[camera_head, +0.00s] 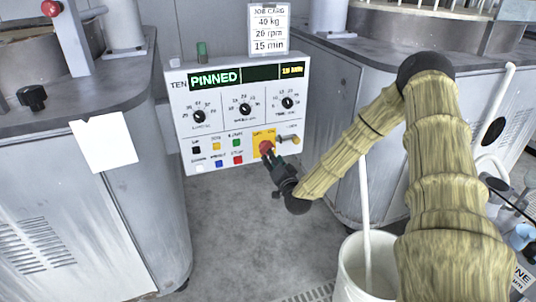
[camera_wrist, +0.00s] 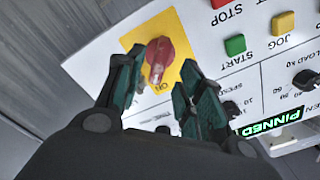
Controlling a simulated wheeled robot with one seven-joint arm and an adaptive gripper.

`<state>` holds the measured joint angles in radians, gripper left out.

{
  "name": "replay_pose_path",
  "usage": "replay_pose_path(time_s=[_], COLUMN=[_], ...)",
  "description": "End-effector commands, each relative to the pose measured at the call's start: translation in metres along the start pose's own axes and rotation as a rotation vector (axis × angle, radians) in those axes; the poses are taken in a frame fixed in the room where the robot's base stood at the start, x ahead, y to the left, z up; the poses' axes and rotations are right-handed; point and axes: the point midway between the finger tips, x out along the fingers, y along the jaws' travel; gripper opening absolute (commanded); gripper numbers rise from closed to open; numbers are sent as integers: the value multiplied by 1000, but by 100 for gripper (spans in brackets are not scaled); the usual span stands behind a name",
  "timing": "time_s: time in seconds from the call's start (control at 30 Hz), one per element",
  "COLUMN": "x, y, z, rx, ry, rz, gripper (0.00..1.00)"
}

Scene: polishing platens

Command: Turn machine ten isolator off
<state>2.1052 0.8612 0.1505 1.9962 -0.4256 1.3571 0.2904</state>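The machine ten panel (camera_head: 215,110) is a white box with a display reading "PINNED". The isolator is a red rotary knob (camera_head: 266,147) on a yellow plate (camera_head: 258,138) at the panel's lower right. In the wrist view the red knob (camera_wrist: 158,58) stands between my fingertips, on the yellow plate (camera_wrist: 180,38); lettering like "ON" shows beside it. My gripper (camera_head: 271,160) is at the knob from below right. In the wrist view my gripper (camera_wrist: 155,80) is open, one green-padded finger on each side, with visible gaps to the knob. Contact is not visible.
Black dials (camera_head: 245,109) and coloured push buttons sit close to the isolator; a green button (camera_wrist: 235,45) and a red button (camera_wrist: 219,3) show near the right finger. A brass part (camera_head: 290,139) sticks out right of the plate. A white bucket (camera_head: 350,275) stands below my arm.

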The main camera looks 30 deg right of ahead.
Motion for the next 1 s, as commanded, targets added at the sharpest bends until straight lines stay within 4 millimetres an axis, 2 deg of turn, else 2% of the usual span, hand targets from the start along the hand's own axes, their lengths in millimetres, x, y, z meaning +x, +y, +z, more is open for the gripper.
replay_pose_path(time_s=[0.2,0.4,0.83,1.0], x=[35,55,62,61], y=[1,1,0,0], z=[2,1,1,0], rx=[-2,-1,0,-1], ry=[0,-1,-2,-2], rz=[-1,0,1,1], gripper=[38,38,38,7])
